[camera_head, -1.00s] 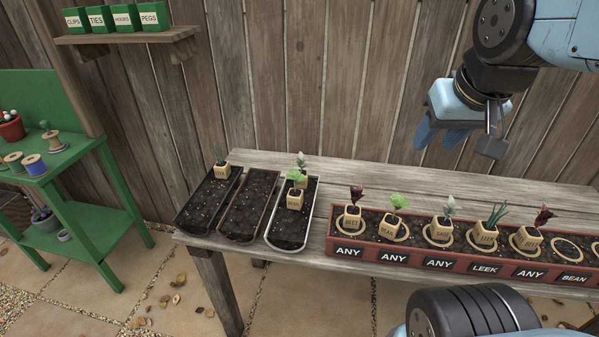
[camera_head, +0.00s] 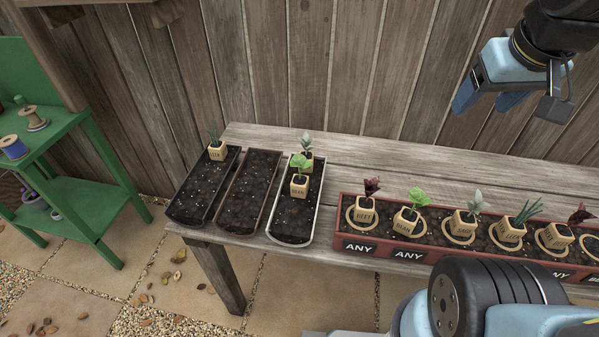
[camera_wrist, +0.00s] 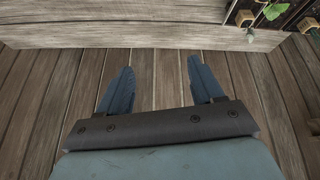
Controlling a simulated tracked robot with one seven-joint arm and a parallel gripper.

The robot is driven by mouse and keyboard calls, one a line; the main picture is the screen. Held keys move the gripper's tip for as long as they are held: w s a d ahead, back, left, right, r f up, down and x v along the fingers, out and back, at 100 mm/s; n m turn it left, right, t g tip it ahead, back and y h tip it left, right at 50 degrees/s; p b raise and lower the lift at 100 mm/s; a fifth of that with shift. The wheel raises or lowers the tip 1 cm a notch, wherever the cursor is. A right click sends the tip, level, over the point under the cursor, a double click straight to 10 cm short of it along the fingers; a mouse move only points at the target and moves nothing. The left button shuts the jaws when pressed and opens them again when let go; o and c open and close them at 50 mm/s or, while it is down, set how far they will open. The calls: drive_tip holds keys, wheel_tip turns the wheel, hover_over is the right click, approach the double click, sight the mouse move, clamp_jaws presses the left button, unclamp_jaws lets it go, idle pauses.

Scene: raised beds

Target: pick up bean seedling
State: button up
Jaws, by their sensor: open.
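A bean seedling with bright green leaves in a tan block pot (camera_head: 405,222) stands in a ring of the red planter (camera_head: 345,232), second from the left. A similar green-leaved seedling, its label small but seemingly bean (camera_head: 299,186), stands in the white-rimmed tray (camera_head: 269,235). My gripper (camera_head: 488,100) is open and empty, high above the bench's right part and apart from every pot. In the wrist view, my gripper (camera_wrist: 160,68) shows two spread blue fingers with nothing between them; some seedlings show at the upper right corner.
Beet (camera_head: 366,212), sage (camera_head: 463,224) and leek (camera_head: 511,230) pots flank the bean in the planter. Another pot stands behind the bean in the white-rimmed tray. A dark tray (camera_head: 190,206) holds one pot; the brown tray (camera_head: 246,192) is empty of pots. A plank wall (camera_head: 340,70) stands behind.

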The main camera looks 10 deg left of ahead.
drive_tip(key=shift+o, duration=0.6)
drive_tip(key=w+a+f+n+g, duration=0.1)
drive_tip(key=w+a+f+n, duration=0.2)
drive_tip(key=w+a+n, duration=0.3)
drive_tip(key=n, duration=0.2)
drive_tip(key=shift+f+n+g+h, duration=0.3)
drive_tip(key=shift+g+h, duration=0.1)
drive_tip(key=n+g+y, duration=0.1)
drive_tip(key=n+g, duration=0.3)
drive_tip(key=n, duration=2)
hover_over(300, 180)
wheel_tip(300, 180, down, 16)
drive_tip(key=f, duration=0.8)
drive_tip(key=shift+w+d+f, duration=0.1)
drive_tip(key=shift+w+d, duration=0.05)
drive_tip(key=shift+w, duration=0.2)
drive_tip(key=f, duration=0.4)
drive_tip(key=shift+s+a, duration=0.2)
drive_tip(key=shift+s, duration=0.1)
drive_tip(key=shift+f, duration=0.5)
